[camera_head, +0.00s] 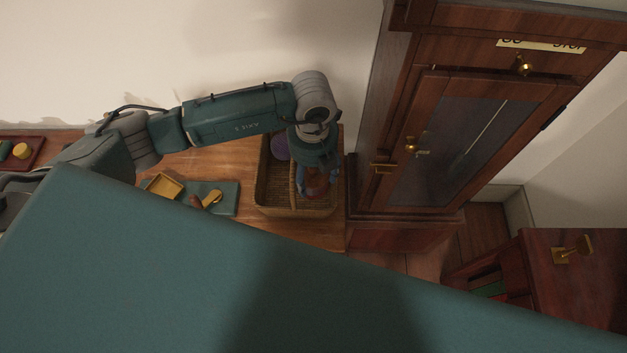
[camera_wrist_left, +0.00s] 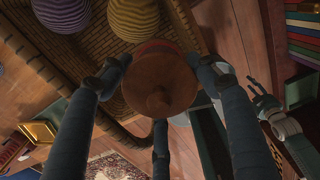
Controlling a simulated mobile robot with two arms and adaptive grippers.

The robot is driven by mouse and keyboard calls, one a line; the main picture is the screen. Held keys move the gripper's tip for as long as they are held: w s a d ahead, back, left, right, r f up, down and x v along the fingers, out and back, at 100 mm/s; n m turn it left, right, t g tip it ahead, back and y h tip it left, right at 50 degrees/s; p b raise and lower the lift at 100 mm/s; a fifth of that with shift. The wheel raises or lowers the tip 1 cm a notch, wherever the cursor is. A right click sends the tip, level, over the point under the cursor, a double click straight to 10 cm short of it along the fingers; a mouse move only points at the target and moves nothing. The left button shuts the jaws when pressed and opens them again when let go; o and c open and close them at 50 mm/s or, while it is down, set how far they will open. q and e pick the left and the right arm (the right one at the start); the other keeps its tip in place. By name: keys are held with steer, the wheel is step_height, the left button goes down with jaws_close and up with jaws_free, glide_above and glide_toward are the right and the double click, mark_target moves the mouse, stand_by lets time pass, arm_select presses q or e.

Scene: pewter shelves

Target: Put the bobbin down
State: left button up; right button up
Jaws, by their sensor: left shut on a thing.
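My left gripper (camera_head: 318,190) reaches down over the right part of the wicker basket (camera_head: 265,207). Its fingers are closed around the reddish-brown bobbin (camera_head: 317,181). In the left wrist view the bobbin (camera_wrist_left: 159,84) shows its round wooden end with a knob, between the fingers. The basket's woven side (camera_wrist_left: 98,52) is behind it. I cannot tell whether the bobbin touches the basket. My right gripper (camera_wrist_left: 262,92) shows small at the right of the left wrist view, apart from the bobbin; its opening is unclear.
A teal mat (camera_head: 229,203) and yellow tray (camera_head: 164,186) lie left. A tall wooden cabinet (camera_head: 372,190) stands close right of the basket.

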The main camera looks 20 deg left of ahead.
mark_target(314, 182)
arm_select(q)
steer(key=shift+d+f+b, duration=0.1)
steer(key=shift+f+b, duration=0.25)
steer(key=shift+f, duration=0.95)
arm_select(e)
steer(key=shift+f, duration=0.85)
arm_select(q)
steer(key=shift+s, duration=0.1)
steer(key=shift+f, duration=0.2)
steer(key=o, duration=1)
arm_select(e)
steer(key=shift+f, duration=0.2)
arm_select(q)
steer(key=shift+r, duration=0.75)
step_height(314, 182, up, 11)
steer(key=shift+f+b, duration=0.1)
steer(key=shift+b, duration=0.35)
arm_select(e)
steer(key=shift+f, duration=0.3)
